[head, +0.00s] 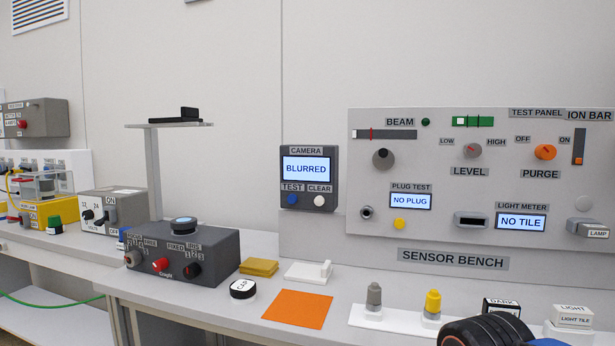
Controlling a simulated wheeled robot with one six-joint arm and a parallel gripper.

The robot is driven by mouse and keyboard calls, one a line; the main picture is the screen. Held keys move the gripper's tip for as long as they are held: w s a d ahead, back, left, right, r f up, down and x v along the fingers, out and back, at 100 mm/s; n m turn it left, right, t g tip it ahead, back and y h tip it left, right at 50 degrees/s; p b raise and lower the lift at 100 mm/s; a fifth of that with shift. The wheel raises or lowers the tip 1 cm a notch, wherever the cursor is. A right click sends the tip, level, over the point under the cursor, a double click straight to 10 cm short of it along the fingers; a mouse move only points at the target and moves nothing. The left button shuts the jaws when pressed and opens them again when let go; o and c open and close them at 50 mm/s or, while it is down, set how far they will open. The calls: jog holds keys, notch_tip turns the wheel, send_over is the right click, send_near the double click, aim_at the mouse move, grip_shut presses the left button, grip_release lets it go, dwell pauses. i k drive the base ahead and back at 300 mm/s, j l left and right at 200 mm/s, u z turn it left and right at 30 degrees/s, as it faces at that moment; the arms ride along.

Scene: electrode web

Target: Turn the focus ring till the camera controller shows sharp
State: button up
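The camera controller (308,168) is a dark grey wall unit left of the big panel. Its screen reads BLURRED, above a blue TEST button (292,199) and a white CLEAR button (319,201). My gripper's fingers do not show.
A black ribbed part, partly cut off, fills the lower right edge. On the bench lie a black-and-white cap (243,289), yellow cloths (259,267), an orange sheet (298,309) and a white block (308,271). A post with a small shelf (168,125) stands behind the grey box.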

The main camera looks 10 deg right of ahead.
aim_at(132, 259)
jog(key=j+z, duration=0.2)
jog(key=j, duration=1.35)
jog(key=k, duration=0.05)
